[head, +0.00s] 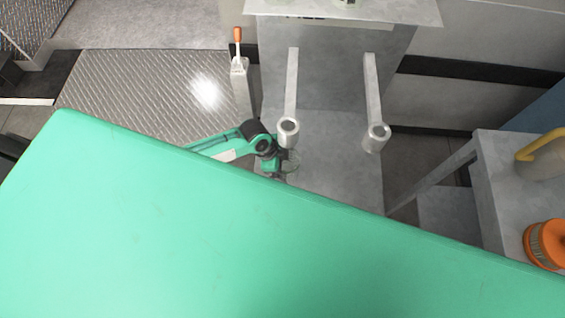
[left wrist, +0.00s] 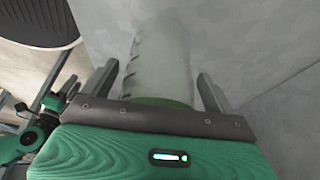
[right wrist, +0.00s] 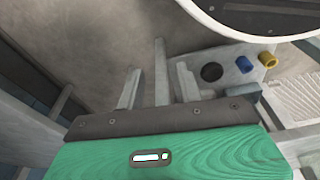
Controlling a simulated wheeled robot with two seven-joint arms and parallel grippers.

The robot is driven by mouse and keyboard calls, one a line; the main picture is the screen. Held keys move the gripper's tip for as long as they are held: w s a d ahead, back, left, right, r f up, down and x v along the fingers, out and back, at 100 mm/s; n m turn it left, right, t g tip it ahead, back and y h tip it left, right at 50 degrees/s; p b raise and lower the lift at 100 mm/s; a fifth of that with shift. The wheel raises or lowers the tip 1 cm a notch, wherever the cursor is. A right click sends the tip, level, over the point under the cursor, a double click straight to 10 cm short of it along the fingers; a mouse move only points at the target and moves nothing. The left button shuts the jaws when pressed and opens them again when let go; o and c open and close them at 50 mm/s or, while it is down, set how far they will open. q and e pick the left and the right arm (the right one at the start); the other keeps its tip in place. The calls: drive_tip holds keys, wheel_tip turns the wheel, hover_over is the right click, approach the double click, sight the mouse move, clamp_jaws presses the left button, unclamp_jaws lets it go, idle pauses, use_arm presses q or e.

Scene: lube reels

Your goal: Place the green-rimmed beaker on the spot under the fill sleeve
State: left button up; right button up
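The beaker (left wrist: 163,65) is clear, with dark marks down its left side and a green rim (left wrist: 160,102) near my palm in the left wrist view. It shows faintly in the head view (head: 292,160), close below the left of two pale cylindrical sleeves (head: 288,130). My left gripper (left wrist: 158,80) has a finger on each side of the beaker; whether they press on it is unclear. The spot under the sleeve cannot be made out. My right gripper (right wrist: 158,85) has its fingers apart with nothing held between them, and is outside the head view.
A second sleeve (head: 377,136) hangs to the right. A lever with an orange handle (head: 238,36) stands to the left. A side table (head: 492,185) holds a yellow-handled jug (head: 542,160) and an orange-capped cartridge (head: 546,244). Blue and yellow fittings (right wrist: 268,60) show in the right wrist view.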

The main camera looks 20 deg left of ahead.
use_arm(q)
drive_tip(key=shift+r, duration=0.15)
drive_tip(key=p+v, duration=0.1)
drive_tip(key=v, duration=1.1)
use_arm(e)
drive_tip(key=f, duration=0.1)
drive_tip(key=s+f, duration=0.1)
drive_tip(key=f, duration=0.1)
drive_tip(key=shift+s+d+f, duration=0.15)
drive_tip(key=shift+s+f, duration=0.1)
drive_tip(key=shift+s, duration=0.1)
drive_tip(key=shift+d, duration=0.15)
drive_tip(key=shift+r, duration=0.1)
